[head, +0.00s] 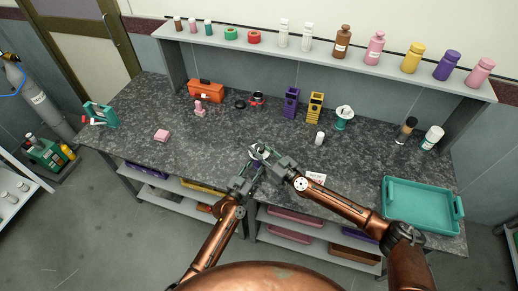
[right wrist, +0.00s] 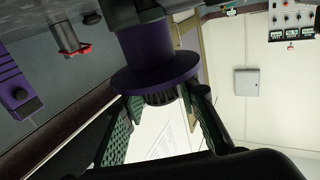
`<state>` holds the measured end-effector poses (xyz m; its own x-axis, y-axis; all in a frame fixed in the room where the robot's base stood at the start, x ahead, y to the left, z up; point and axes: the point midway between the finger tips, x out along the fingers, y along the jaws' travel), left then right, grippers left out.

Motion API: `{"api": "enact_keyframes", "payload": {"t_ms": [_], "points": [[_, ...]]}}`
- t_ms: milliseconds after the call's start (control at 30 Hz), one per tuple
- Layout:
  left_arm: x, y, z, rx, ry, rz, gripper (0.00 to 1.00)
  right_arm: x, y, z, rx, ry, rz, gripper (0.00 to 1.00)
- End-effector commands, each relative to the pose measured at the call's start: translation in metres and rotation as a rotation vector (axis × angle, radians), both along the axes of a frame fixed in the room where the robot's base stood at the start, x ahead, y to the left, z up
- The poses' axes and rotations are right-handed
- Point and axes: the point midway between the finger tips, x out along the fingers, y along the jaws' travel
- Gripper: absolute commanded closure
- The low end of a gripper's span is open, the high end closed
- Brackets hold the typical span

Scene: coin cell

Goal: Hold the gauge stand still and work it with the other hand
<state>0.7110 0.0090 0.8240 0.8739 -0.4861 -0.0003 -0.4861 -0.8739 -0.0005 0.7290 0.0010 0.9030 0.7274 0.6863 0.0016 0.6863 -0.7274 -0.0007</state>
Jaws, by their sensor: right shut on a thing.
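The gauge stand (head: 258,165) is mostly hidden between my two grippers near the front edge of the table; a bit of purple shows in the head view. In the right wrist view its purple body (right wrist: 146,42) with a wide round flange ends in a dark ribbed knob (right wrist: 162,98). My right gripper (head: 264,154) reaches in from the right, its green-padded fingers (right wrist: 162,112) on either side of the knob and shut on it. My left gripper (head: 248,176) is beside the stand, low on its left; its fingertips are too small and covered to read.
A teal tray (head: 424,223) lies at the right of the table. Purple (head: 291,103) and yellow holders (head: 315,107) stand at the back. A pink block (head: 162,135) and an orange toolbox (head: 206,91) are to the left. Bare tabletop lies left of the grippers.

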Motion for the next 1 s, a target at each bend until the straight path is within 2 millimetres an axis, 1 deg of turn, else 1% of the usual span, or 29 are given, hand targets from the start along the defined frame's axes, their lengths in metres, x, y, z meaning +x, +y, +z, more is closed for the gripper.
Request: {"api": "enact_keyframes", "payload": {"t_ms": [267, 800, 1000], "points": [[-0.0001, 0.0, -0.0002, -0.002, 0.001, 0.0, 0.98, 0.0005, 0.0049, 0.0051, 0.008, -0.006, -0.062, 0.96], [-0.0006, -0.0009, -0.0006, 0.0, 0.001, -0.002, 0.98, 0.0002, 0.0021, 0.0006, 0.004, 0.001, -0.43, 0.96], [-0.0007, -0.0011, -0.0007, 0.0, 0.001, -0.002, 0.98, 0.0007, 0.001, 0.0008, 0.003, 0.001, -0.541, 0.96]]}}
